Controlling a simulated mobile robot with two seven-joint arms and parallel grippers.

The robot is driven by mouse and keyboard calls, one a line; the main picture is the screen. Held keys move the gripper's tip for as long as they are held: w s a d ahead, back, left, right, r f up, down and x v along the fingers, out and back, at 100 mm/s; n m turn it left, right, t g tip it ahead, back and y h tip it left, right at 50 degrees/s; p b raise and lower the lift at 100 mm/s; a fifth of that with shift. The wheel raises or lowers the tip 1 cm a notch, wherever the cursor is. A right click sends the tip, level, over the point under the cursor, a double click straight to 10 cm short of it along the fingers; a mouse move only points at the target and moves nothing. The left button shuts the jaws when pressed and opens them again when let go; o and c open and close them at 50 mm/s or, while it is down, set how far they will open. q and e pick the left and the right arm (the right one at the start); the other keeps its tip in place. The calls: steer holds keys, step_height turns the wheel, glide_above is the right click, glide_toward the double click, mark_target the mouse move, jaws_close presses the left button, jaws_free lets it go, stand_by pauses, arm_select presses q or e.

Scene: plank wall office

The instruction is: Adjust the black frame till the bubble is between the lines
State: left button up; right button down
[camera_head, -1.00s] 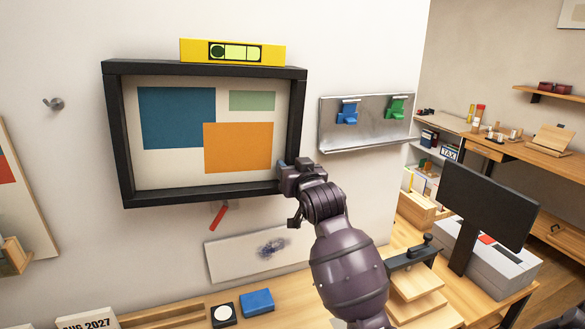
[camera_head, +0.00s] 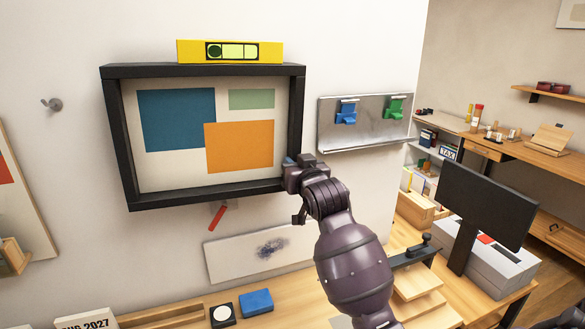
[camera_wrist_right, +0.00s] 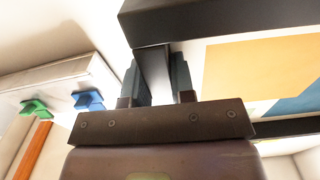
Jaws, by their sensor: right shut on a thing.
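The black frame (camera_head: 116,140) hangs on the white wall around a picture of blue, green and orange blocks. A yellow level (camera_head: 269,52) rests on its top edge. The dark round bubble (camera_head: 214,51) sits at the left end of the level's vial, left of the space between the lines. My right gripper (camera_head: 292,163) is at the frame's lower right side. In the right wrist view my right gripper (camera_wrist_right: 157,76) has its fingers on either side of the black frame's bar (camera_wrist_right: 154,66), shut on it. My left gripper is not in view.
A metal wall panel (camera_head: 365,139) with blue and green clips is right of the frame. A red-handled thing (camera_head: 218,216) and a smudged whiteboard (camera_head: 224,260) are below. A desk with a black monitor (camera_head: 488,205) is at right.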

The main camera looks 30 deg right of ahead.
steer(key=c, duration=1)
jaws_free()
steer(key=shift+o, duration=0.2)
arm_select(q)
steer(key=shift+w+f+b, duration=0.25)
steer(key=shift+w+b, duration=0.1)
steer(key=shift+b, duration=0.4)
arm_select(e)
steer(key=v, duration=1.1)
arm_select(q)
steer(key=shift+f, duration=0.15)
arm_select(e)
steer(key=shift+w+f, duration=0.1)
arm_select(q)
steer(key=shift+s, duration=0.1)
